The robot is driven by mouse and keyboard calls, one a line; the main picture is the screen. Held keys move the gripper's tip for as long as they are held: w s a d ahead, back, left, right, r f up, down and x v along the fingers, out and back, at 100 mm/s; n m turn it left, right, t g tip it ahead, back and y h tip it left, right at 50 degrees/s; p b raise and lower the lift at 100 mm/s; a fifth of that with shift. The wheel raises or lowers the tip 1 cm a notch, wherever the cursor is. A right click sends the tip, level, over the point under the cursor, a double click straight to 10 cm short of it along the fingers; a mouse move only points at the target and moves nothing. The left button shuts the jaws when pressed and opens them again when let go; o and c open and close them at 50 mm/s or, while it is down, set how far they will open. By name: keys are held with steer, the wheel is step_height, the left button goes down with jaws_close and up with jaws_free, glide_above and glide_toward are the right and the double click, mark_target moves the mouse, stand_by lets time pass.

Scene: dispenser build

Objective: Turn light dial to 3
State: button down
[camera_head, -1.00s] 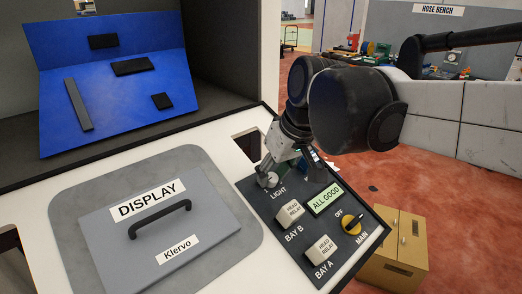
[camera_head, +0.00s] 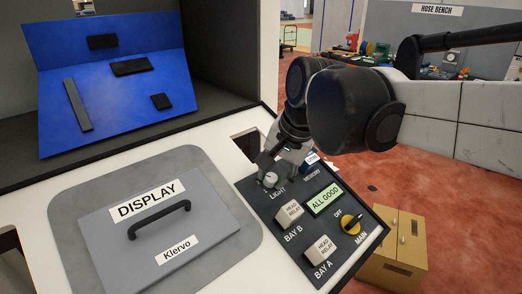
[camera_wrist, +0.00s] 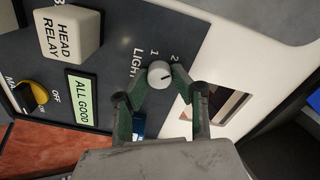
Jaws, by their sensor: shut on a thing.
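The light dial (camera_wrist: 159,73) is a small round pale grey knob on the dark control panel, beside the word LIGHT. In the head view the dial (camera_head: 270,180) sits at the panel's upper left. The numbers 1 and 2 show beside it in the wrist view; I cannot see a 3. A short dark mark shows on its face, but its exact setting is hard to tell. My gripper (camera_wrist: 158,80) has its two green-sided fingers shut on opposite sides of the dial. In the head view my gripper (camera_head: 268,172) reaches down onto it.
The panel also holds two HEAD RELAY blocks (camera_head: 289,215) (camera_head: 321,249), a green ALL GOOD screen (camera_head: 325,199) and the yellow-black MAIN knob (camera_head: 351,224). A blue part (camera_head: 309,158) lies by the MEMORY label. A rectangular opening (camera_head: 246,146) is left of my gripper.

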steer(key=m, duration=0.4)
steer(key=shift+m, duration=1.9)
steer(key=c, duration=1.5)
jaws_free()
steer(key=shift+s, duration=0.1)
steer(key=shift+o, duration=0.2)
steer(key=v, duration=1.2)
